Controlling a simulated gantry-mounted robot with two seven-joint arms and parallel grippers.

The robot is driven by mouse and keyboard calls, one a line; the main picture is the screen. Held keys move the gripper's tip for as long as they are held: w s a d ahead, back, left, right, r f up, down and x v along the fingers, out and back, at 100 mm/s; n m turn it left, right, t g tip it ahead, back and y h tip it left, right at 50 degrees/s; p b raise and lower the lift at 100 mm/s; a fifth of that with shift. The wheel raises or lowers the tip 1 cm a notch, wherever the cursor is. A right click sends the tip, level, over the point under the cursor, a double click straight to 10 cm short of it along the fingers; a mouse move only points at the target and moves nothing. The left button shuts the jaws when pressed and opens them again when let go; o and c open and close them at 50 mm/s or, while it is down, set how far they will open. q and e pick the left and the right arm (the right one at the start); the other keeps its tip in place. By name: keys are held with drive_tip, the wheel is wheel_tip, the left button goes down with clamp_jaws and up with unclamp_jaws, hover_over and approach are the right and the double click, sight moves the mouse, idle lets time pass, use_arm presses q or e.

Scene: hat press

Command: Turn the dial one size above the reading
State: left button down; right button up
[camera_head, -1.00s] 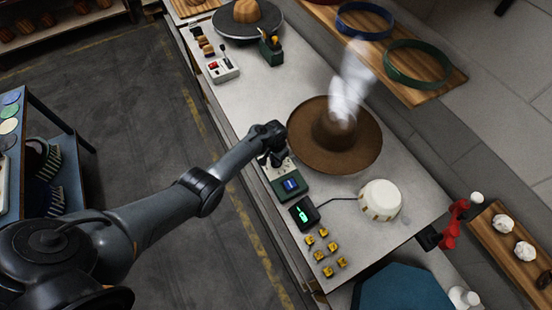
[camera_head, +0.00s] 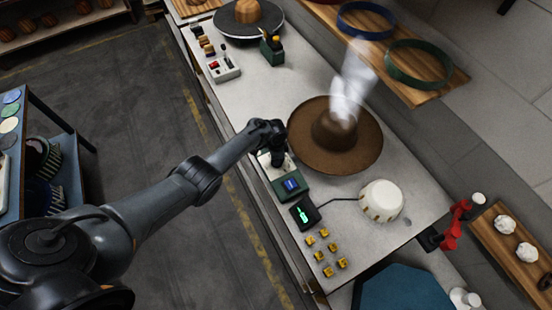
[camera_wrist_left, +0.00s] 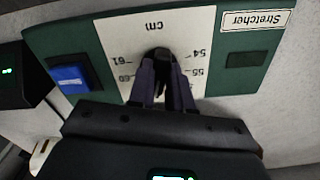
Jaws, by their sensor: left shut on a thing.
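The green stretcher panel (camera_head: 290,190) lies on the bench's left side, with a white face marked in cm. In the left wrist view the panel (camera_wrist_left: 265,85) appears upside down, with 54, 55, 60 and 61 legible. My left gripper (camera_head: 277,160) is over the white face. In the wrist view its fingers (camera_wrist_left: 166,80) are shut on the dark dial knob (camera_wrist_left: 160,53) at the scale's middle. The fingers hide most of the dial and its pointer. A small black display (camera_head: 305,212) with green figures sits beside the panel; I cannot read it. My right gripper is not in view.
A brown hat (camera_head: 350,155) with steam above it stands right of my gripper. A white round gauge (camera_head: 381,201) is cabled to the display. Several yellow blocks (camera_head: 327,253) lie at the near end. A blue button (camera_wrist_left: 70,77) is on the panel.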

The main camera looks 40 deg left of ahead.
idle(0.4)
use_arm(q)
drive_tip(key=c, duration=1)
unclamp_jaws()
drive_tip(key=shift+c, duration=0.2)
drive_tip(key=shift+r, duration=0.1)
wheel_tip(320, 180, up, 11)
drive_tip(key=p, duration=0.4)
drive_tip(key=shift+f, duration=0.2)
